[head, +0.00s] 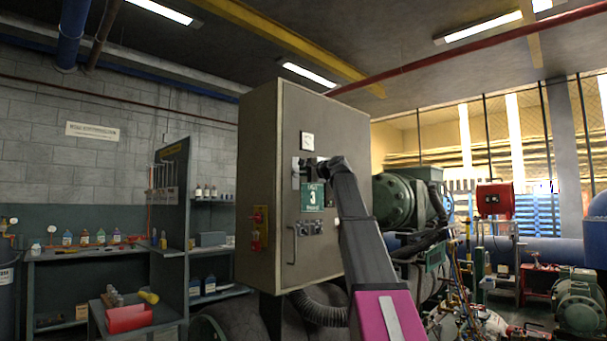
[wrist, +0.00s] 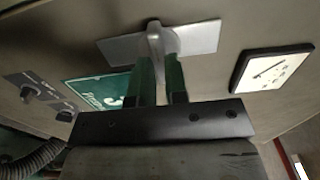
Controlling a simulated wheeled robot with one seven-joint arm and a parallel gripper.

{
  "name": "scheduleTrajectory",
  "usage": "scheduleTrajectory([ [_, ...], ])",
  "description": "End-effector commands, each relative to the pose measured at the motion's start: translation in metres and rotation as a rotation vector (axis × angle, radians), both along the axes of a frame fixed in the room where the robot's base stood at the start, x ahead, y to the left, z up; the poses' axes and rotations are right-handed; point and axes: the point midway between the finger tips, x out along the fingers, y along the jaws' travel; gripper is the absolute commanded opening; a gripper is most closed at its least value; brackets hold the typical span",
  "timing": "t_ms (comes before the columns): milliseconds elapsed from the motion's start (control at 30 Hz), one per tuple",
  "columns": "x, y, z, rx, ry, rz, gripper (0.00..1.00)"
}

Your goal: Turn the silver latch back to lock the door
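The silver latch (wrist: 154,42) is a lever on a bright rectangular plate on the grey cabinet door (head: 290,105). In the head view the latch plate (head: 296,168) shows just left of my gripper (head: 318,164), above the green "3" sign. In the wrist view the two green fingers of my gripper (wrist: 163,78) stand on either side of the lever, which fills the narrow gap between them. The fingertips reach the lever close to the plate. The door lies flush with the cabinet as far as I see; my arm hides part of its front.
A framed white gauge (wrist: 270,68) sits beside the latch, and the green sign (head: 313,197) below it. A door handle (head: 292,244) and several switches (head: 311,227) are lower down. Green machinery (head: 395,202) stands to the right, a workbench (head: 75,253) to the left.

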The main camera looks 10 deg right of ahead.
Motion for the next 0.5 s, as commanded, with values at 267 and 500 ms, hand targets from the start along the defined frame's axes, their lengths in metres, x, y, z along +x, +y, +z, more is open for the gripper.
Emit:
scheduleTrajectory([
  [267,-0.0007,0.0003,-0.0006,0.126,0.093,0.001,0.00],
  [500,-0.0010,0.0005,-0.0009,0.299,0.220,0.001,0.00],
])
